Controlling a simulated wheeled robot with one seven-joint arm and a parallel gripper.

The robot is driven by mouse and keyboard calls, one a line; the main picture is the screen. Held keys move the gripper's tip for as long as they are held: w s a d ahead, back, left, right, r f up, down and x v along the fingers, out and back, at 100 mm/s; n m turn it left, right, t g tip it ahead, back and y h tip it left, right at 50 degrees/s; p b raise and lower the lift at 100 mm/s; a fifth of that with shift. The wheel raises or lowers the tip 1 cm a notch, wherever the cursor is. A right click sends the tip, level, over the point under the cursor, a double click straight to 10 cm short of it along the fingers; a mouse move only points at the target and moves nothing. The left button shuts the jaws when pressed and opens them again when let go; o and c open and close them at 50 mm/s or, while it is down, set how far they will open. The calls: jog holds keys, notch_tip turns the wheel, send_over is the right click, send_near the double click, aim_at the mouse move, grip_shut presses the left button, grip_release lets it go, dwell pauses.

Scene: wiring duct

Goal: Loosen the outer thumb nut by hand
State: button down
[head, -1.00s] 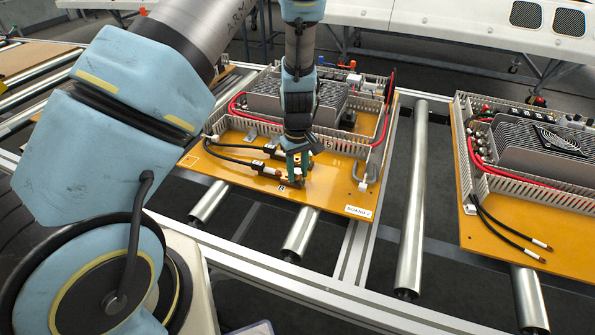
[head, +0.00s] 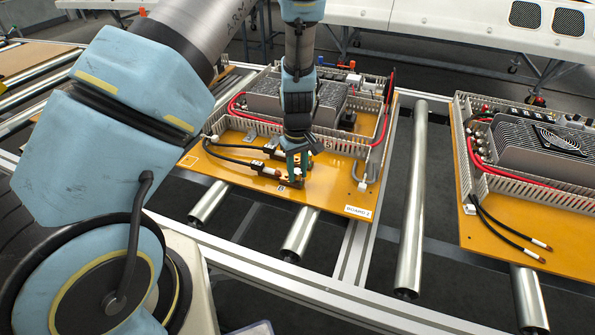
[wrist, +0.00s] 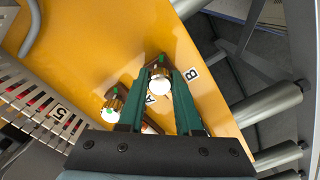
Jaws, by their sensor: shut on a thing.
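The outer thumb nut (wrist: 160,84) has a bright round top and a brass-coloured body, and sits near the label B (wrist: 190,74) on the orange board (head: 225,173). My gripper (wrist: 159,68) has its green fingers closed on both sides of this nut. In the head view my gripper (head: 297,172) points down at the board's front part, and its fingers hide most of the nut. A second thumb nut (wrist: 113,107), with green marks, stands to the left near the label A (wrist: 150,99), clear of the fingers.
Two black cables (head: 236,157) run to the terminals beside my gripper. Slotted wiring duct (head: 245,124) and a grey power unit (head: 262,97) stand behind. A second board (head: 500,220) lies to the right, past a bare roller (head: 412,200).

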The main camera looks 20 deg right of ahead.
jog(key=shift+w+r, duration=0.1)
dwell(0.3)
jog(key=shift+r+n+p, duration=0.1)
jog(key=shift+n+p, duration=0.5)
jog(key=shift+n, duration=0.2)
jog(key=n+p, duration=0.2)
jog(key=n, duration=0.1)
jog(key=shift+a+r+n, duration=0.1)
jog(key=shift+n, duration=0.3)
jog(key=n+p, duration=0.2)
jog(key=n, duration=0.1)
jog(key=shift+n, duration=0.3)
jog(key=shift+f+n, duration=0.3)
jog(key=shift+n, duration=0.7)
jog(key=c, duration=0.7)
grip_release()
